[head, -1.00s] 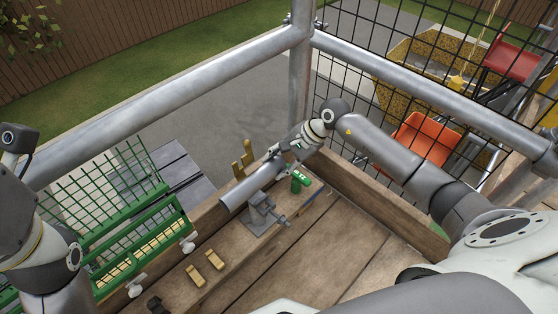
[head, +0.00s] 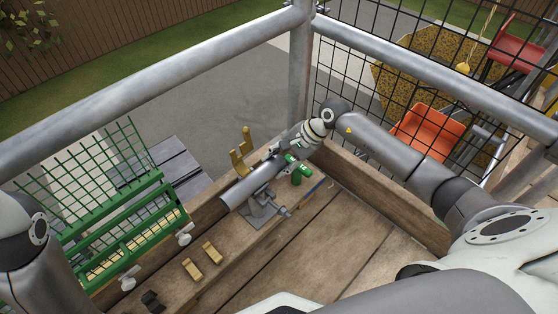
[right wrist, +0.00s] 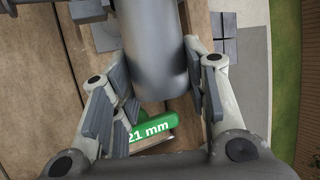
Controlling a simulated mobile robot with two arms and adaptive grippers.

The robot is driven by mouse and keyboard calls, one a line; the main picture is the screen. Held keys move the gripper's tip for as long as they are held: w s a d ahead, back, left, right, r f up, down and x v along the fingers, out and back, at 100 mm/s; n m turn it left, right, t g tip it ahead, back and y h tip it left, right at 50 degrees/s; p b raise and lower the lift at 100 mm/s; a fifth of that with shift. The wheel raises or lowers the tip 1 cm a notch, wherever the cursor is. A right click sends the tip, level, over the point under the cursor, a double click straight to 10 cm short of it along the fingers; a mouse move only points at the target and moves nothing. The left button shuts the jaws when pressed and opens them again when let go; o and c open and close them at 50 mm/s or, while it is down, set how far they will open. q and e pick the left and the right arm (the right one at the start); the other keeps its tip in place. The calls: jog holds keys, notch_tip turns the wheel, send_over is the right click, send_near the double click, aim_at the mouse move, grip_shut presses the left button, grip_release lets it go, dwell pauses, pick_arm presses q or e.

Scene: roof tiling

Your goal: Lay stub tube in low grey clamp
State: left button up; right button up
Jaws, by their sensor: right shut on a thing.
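The stub tube (head: 248,187) is a short grey metal pipe, and it also fills the upper middle of the right wrist view (right wrist: 155,45). My right gripper (head: 286,155) is shut on its far end. The tube slants down to the left, its near end free. The low grey clamp (head: 262,206) stands on the planks directly under the tube's middle, with a screw handle to its right. The tube hides the clamp's top, so I cannot tell whether it touches the jaws. My left gripper is out of view; only part of my left arm shows.
A green piece marked "21 mm" (right wrist: 152,131) lies beside my right gripper. A brass forked holder (head: 241,157) stands behind the tube. Two brass blocks (head: 212,252) lie in front. A green mesh rack (head: 125,220) is at left. Bare planks (head: 300,235) lie at right.

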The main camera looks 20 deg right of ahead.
dwell(0.3)
jog(key=o, duration=1.2)
jog(key=shift+o, duration=0.7)
jog(key=shift+d, duration=0.1)
